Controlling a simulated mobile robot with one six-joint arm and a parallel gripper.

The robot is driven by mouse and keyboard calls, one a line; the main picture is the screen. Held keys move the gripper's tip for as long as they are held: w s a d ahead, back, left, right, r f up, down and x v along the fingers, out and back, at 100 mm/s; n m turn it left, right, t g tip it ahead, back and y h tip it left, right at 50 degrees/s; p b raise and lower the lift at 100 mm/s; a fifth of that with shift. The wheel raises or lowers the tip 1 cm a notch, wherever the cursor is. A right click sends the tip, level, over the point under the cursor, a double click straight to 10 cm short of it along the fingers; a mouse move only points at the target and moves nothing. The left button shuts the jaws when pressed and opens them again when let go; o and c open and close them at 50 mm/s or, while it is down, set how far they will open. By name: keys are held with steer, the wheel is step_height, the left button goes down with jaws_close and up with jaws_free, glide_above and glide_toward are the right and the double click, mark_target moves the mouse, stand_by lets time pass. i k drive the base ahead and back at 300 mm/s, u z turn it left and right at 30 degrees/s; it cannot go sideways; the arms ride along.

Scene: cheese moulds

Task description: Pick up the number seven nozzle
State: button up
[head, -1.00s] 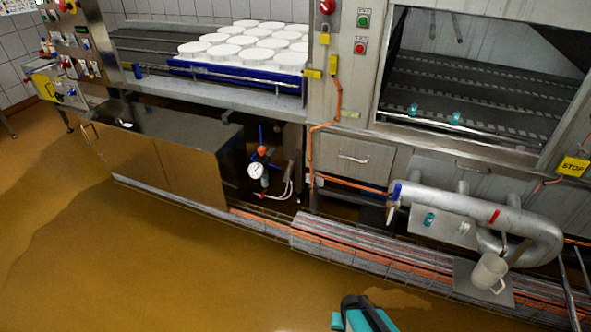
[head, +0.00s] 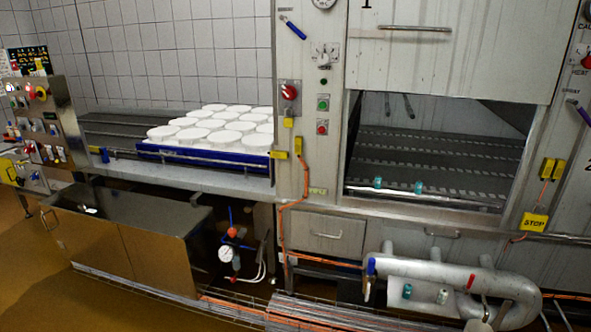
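No number seven can be read on anything here. Two small teal pieces, one on the left (head: 378,182) and one on the right (head: 419,187), stand on the front sill of the open machine chamber. Another teal piece (head: 407,291) and a paler one (head: 442,296) are at a grey plate by the thick steel pipe (head: 440,270). All are too small to tell whether they are nozzles or to read any marking. My gripper is not in view.
White round moulds (head: 208,137) fill a blue tray (head: 205,160) on the conveyor at left. A steel cabinet (head: 125,225) and a pressure gauge (head: 226,254) are below. An orange cable (head: 281,240) hangs down the machine. Brown floor (head: 40,290) is clear at lower left.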

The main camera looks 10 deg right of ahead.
mark_target(408, 288)
steer(key=z, duration=5.3)
steer(key=i, duration=0.15)
steer(key=u, duration=3.1)
steer(key=i, duration=1.15)
steer(key=u, duration=0.05)
